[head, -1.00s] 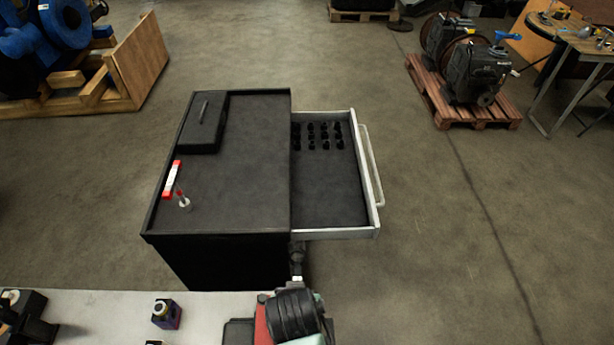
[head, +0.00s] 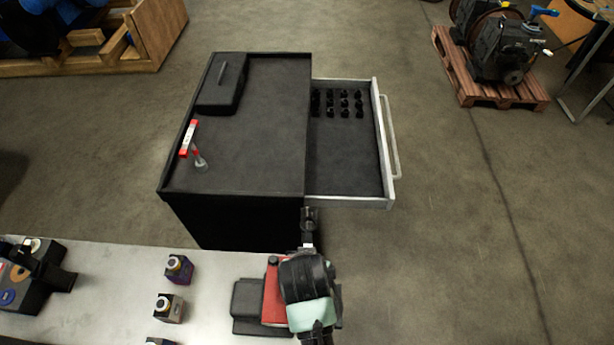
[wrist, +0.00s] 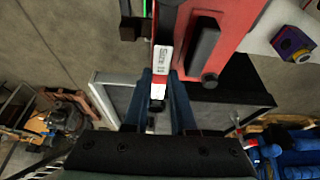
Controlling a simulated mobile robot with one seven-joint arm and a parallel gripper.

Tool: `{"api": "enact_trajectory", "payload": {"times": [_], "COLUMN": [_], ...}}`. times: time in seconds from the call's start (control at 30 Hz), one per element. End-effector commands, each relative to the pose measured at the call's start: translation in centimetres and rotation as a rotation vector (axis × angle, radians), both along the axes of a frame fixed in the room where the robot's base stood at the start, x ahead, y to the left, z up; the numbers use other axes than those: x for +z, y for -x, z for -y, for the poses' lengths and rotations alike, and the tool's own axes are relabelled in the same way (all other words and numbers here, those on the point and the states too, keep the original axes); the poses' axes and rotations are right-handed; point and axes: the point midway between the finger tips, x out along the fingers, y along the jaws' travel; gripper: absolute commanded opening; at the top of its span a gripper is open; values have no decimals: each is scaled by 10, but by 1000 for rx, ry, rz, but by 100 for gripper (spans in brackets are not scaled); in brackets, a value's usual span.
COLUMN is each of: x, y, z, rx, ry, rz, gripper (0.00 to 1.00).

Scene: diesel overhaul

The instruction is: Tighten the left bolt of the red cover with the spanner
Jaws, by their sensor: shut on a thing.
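The red cover (head: 271,303) lies on a dark block on the bench in the head view, partly hidden by my arm. In the wrist view the red cover (wrist: 232,22) fills the upper middle, with a raised black bar on it and a dark round bolt head (wrist: 209,79) at its near corner. My gripper (wrist: 161,98) is shut on the spanner (wrist: 161,62), which has a red body and a white size label. The spanner runs up beside the cover's left edge in that view. Its far end is out of clear sight, so I cannot tell whether it touches a bolt.
A black tool cart (head: 260,140) stands behind the bench, its drawer (head: 345,160) open to the right. A red-and-white tool (head: 188,138) lies on the cart. Small dark blocks (head: 179,268) stand on the bench (head: 120,265) left of the cover. A pallet with machines (head: 480,75) is far right.

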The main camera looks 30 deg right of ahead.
Motion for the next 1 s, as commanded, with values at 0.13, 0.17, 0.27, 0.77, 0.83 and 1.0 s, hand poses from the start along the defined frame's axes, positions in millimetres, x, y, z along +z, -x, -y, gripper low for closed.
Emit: {"api": "enact_trajectory", "payload": {"times": [0.13, 0.17, 0.27, 0.77, 0.83, 1.0], "x": [3, 3, 3, 1, 0, 0], "y": [4, 6, 13, 22, 28, 40], "z": [5, 7, 14, 23, 26, 33], "rx": [-70, -102, -210, -354, -430, -582], "ry": [1, 1, 1, 2, 2, 2], "rz": [1, 0, 2, 2, 1, 1], "gripper": [0, 0, 0, 0, 0, 0]}}
